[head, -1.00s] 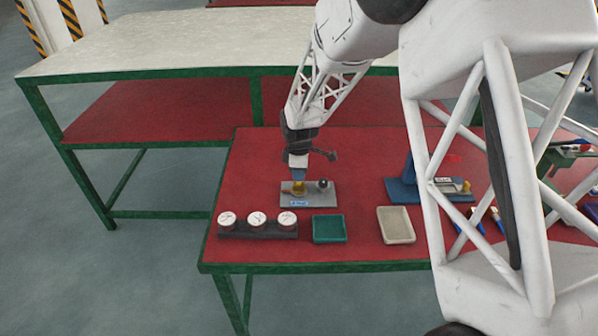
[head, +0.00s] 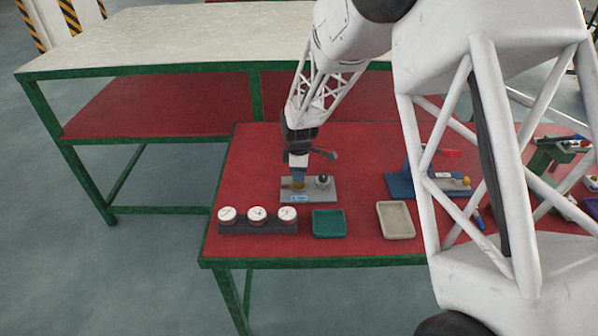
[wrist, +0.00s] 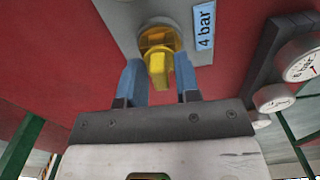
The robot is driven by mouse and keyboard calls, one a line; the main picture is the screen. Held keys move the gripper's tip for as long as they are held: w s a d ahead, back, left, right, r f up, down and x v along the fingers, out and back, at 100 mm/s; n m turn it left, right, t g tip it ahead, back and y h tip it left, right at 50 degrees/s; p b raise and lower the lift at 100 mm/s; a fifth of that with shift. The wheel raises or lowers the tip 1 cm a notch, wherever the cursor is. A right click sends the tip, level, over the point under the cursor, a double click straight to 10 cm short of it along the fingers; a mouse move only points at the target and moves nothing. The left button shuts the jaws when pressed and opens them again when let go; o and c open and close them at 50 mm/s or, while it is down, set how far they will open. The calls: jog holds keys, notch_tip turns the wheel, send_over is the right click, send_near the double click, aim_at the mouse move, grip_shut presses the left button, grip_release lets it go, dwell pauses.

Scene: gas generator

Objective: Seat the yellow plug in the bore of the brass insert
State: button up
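In the wrist view the yellow plug (wrist: 159,70) stands at the round brass insert (wrist: 160,36) on a grey plate (wrist: 128,22). Its lower end meets the insert; how deep it sits in the bore I cannot tell. My gripper (wrist: 160,66) has its two blue fingers apart, one on each side of the plug's tab, with narrow gaps showing beside it. In the head view my gripper (head: 298,180) is low over the left part of the plate (head: 322,195), and the fingers hide most of the plug and insert.
A dark ball-topped part (head: 322,181) stands on the plate just right of my gripper. In front are a row of gauges (head: 257,216), a green tray (head: 328,224) and a beige tray (head: 396,220). A blue fixture (head: 400,187) stands to the right. The red table is clear at left.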

jog(key=shift+o, duration=0.9)
jog(key=shift+r, duration=0.1)
jog(key=shift+r, duration=3.8)
